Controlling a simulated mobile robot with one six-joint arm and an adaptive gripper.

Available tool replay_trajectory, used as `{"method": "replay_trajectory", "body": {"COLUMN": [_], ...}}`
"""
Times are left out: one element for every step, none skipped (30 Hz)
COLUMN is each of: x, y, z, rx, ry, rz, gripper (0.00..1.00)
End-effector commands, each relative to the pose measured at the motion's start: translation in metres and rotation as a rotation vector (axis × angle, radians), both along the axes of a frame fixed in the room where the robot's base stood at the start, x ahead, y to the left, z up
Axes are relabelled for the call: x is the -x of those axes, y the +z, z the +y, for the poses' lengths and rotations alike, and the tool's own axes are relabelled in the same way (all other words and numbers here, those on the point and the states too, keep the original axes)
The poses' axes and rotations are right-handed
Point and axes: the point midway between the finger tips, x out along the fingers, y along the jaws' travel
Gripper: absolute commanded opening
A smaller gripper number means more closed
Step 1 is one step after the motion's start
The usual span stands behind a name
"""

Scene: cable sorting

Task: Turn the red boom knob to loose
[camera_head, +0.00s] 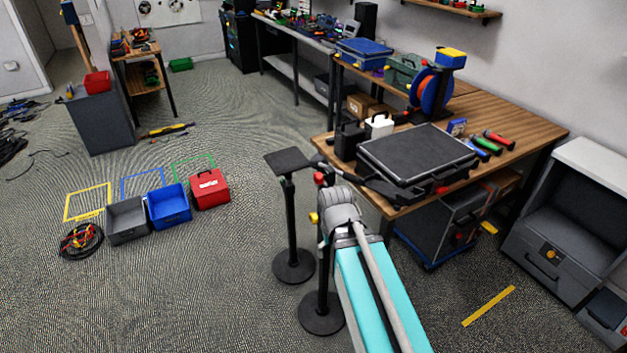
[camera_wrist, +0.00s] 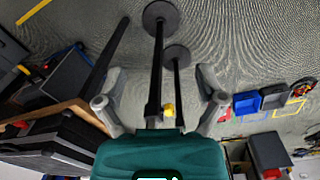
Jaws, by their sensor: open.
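The red boom knob (camera_head: 320,179) shows in the head view near the top of a black stand (camera_head: 321,285), at the left end of a dark boom that runs right toward the bench. A yellow knob (camera_head: 313,218) sits lower on the same stand. In the wrist view, my gripper (camera_wrist: 159,72) is open, its two grey fingers spread wide. The black pole and the yellow knob (camera_wrist: 168,111) show between the fingers, apart from both. I cannot make out the red knob in the wrist view. In the head view my own arm hides part of the stand.
A second black stand with a square top plate (camera_head: 288,160) stands just behind. The wooden bench (camera_head: 490,110) with a large black case (camera_head: 418,150) is close on the right. Grey, blue and red boxes (camera_head: 209,189) sit on the floor at left. Floor between is clear.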

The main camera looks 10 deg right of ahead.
Motion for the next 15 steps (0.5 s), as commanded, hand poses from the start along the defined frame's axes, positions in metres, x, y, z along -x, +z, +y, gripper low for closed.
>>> {"method": "replay_trajectory", "body": {"x": [-0.006,-0.009,-0.014,-0.017,-0.022,-0.028,-0.034,-0.04,-0.048,-0.054,-0.061,-0.07,-0.077,-0.084,-0.094], "y": [-0.005,-0.007,-0.01,-0.012,-0.015,-0.018,-0.021,-0.023,-0.026,-0.028,-0.03,-0.032,-0.033,-0.034,-0.035], "z": [0.0,-0.011,-0.016,-0.017,-0.018,-0.019,-0.02,-0.02,-0.02,-0.021,-0.021,-0.021,-0.02,-0.019,-0.018], "rx": [0.021,0.038,0.064,0.086,0.111,0.148,0.18,0.212,0.257,0.294,0.331,0.381,0.419,0.457,0.505], "ry": [-0.013,-0.03,-0.052,-0.068,-0.086,-0.111,-0.133,-0.157,-0.189,-0.217,-0.243,-0.28,-0.309,-0.336,-0.375], "rz": [0.0,0.001,0.0,-0.001,-0.003,-0.008,-0.014,-0.021,-0.033,-0.046,-0.061,-0.083,-0.102,-0.123,-0.155], "gripper": [0.94,0.94,0.94,0.94,0.94,0.94,0.94,0.94,0.94,0.94,0.94,0.94,0.94,0.94,0.94]}}
